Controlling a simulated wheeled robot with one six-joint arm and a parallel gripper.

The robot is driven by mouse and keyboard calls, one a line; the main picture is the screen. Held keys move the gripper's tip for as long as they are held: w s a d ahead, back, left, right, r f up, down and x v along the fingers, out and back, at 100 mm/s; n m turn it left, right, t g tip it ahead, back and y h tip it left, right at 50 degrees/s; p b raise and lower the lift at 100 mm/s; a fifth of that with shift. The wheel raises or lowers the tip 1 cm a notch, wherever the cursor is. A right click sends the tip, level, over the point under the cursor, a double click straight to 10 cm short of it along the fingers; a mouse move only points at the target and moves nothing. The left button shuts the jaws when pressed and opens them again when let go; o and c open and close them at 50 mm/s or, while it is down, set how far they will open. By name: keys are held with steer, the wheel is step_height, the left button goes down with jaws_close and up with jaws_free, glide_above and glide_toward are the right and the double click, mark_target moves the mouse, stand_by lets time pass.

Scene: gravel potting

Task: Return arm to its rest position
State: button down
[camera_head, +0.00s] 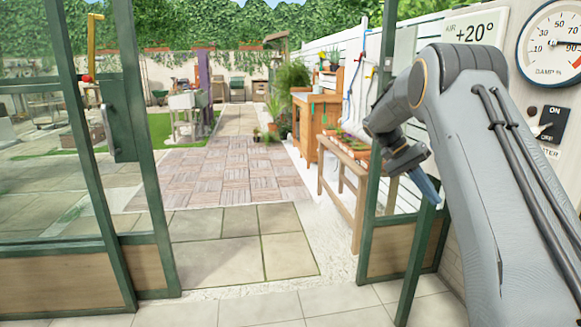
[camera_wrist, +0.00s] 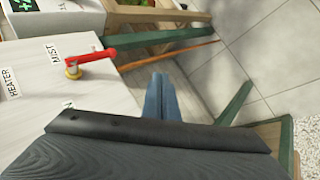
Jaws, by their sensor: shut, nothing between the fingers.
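My arm rises at the right of the head view and bends over toward the middle. My gripper (camera_head: 430,190) hangs down at its end, in front of the green door frame post (camera_head: 420,250) on the right. In the wrist view its blue fingers (camera_wrist: 161,98) are together with nothing between them. The gripper is apart from the white control panel, which lies to its left in the wrist view.
The panel (camera_head: 515,70) carries a dial (camera_head: 553,44) and an ON/OFF switch (camera_head: 548,124). A red-handled valve (camera_wrist: 90,57) juts from it near the gripper. The green-framed doorway stands open onto clear paving (camera_head: 240,240). A wooden bench (camera_head: 345,180) with pots stands outside right.

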steer(key=s+a+n+t+y+p, duration=0.1)
steer(key=s+a+n+y+p, duration=0.1)
steer(key=s+a, duration=0.5)
steer(key=s+a+f+n+t+y+p, duration=0.1)
steer(key=s+a, duration=0.7)
steer(key=s, duration=0.8)
steer(key=s+a+n+t+y+p, duration=0.3)
steer(key=s+a+n, duration=0.3)
steer(key=s, duration=0.6)
steer(key=shift+a+f+y+p, duration=0.25)
steer(key=shift+a+y+p, duration=0.45)
steer(key=shift+a, duration=0.25)
steer(key=shift+d, duration=0.15)
